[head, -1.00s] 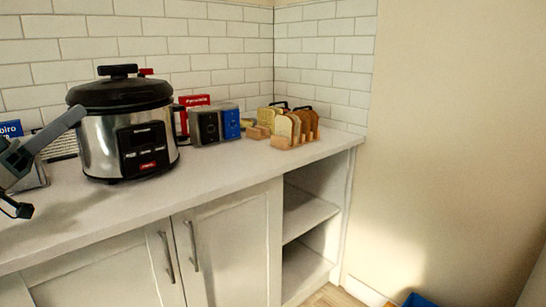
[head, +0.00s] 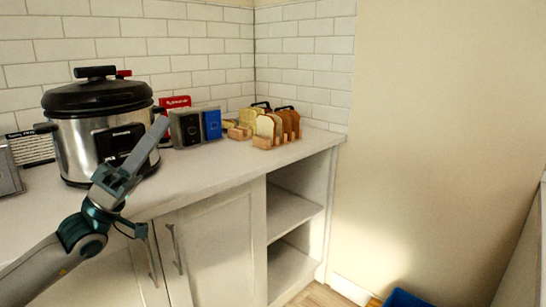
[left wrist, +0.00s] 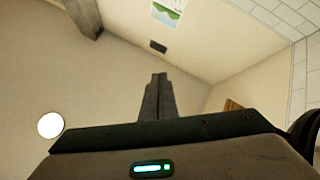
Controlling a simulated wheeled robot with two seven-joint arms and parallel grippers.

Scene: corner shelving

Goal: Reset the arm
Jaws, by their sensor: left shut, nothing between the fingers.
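My left gripper (head: 160,128) shows in the head view, raised in front of the pressure cooker, with its arm coming in from the lower left. Its fingers are together, pointing up and to the right, and hold nothing. In the left wrist view the closed fingers (left wrist: 158,98) point toward the upper wall and ceiling, with nothing between them. My right gripper is in neither view.
The silver and black cooker (head: 78,130) stands on the white counter (head: 215,160). Boxes (head: 190,126) and a wooden rack with bread slices (head: 272,128) stand farther right. Open shelves (head: 290,212) are below. A blue bin (head: 408,299) is on the floor.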

